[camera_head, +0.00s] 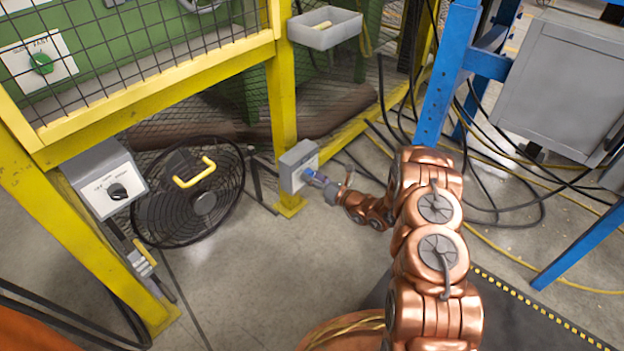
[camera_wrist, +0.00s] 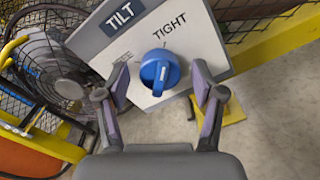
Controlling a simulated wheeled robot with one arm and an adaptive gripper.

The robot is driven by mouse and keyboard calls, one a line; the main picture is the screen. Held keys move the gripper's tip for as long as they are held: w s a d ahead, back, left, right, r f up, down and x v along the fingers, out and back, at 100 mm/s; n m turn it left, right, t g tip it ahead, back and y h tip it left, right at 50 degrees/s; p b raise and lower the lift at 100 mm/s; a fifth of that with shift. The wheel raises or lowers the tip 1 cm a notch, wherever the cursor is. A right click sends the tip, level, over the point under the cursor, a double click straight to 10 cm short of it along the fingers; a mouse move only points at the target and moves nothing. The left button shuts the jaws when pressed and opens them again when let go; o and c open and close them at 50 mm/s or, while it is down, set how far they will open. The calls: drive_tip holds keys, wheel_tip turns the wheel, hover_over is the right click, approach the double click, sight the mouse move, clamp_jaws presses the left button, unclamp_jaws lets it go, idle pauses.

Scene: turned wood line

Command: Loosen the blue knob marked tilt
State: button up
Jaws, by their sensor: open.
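The blue knob (camera_wrist: 160,72) is on the pale face of a grey box marked TILT (camera_wrist: 203,48). The word TIGHT stands to its upper right; another label at its left is partly hidden by a finger. The knob's ridge, with a pale mark, runs roughly up and down in the wrist view. My gripper (camera_wrist: 160,66) is open, with one finger on each side of the knob and a visible gap to both. In the head view the box (camera_head: 291,171) is on a yellow post, and my gripper (camera_head: 322,182) is at its face, hiding most of the knob.
A grey box with a black knob (camera_head: 97,180) is on the left yellow frame. A black fan (camera_head: 203,204) stands on the floor between. A grey bin (camera_head: 325,29) hangs above on the post. Cables and a blue frame (camera_head: 442,75) are at right. Floor in front is clear.

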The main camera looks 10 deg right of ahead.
drive_tip(key=shift+c, duration=0.2)
drive_tip(key=c, duration=1.1)
drive_tip(key=shift+a, duration=0.1)
